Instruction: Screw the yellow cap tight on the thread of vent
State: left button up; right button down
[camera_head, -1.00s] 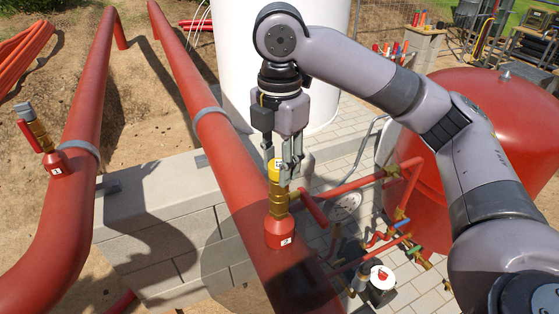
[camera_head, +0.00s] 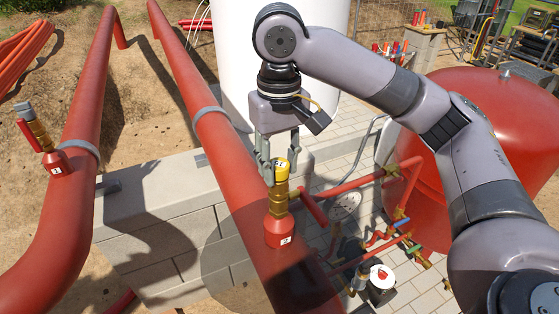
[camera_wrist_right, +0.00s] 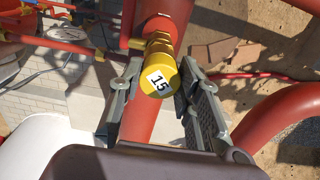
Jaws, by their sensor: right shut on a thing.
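The yellow cap (camera_head: 282,168) sits upright on top of the brass vent (camera_head: 279,196), which rises from a red fitting on the right-hand red pipe. In the right wrist view the cap (camera_wrist_right: 158,80) shows its top with a white label reading 15, in line with the brass body (camera_wrist_right: 158,44) behind it. My right gripper (camera_head: 274,164) comes down from above with its fingers on either side of the cap. The thread is hidden under the cap. My left gripper is not in view.
A second brass vent (camera_head: 39,132) with a red lever stands on the left red pipe (camera_head: 70,190). A low grey block wall (camera_head: 170,220) runs beneath the pipes. A white tank (camera_head: 235,50) stands behind, and a red vessel (camera_head: 480,120) at the right.

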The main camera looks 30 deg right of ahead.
aim_at(278, 164)
jog(key=m, duration=0.5)
jog(key=shift+a+m, duration=0.1)
jog(key=shift+m, duration=0.2)
jog(key=m, duration=0.3)
jog(key=shift+f+m, duration=0.1)
jog(key=shift+m, duration=0.3)
jog(key=c, duration=1.1)
grip_release()
jog(key=shift+o, duration=0.5)
jog(key=o, duration=0.4)
notch_tip(278, 164, up, 12)
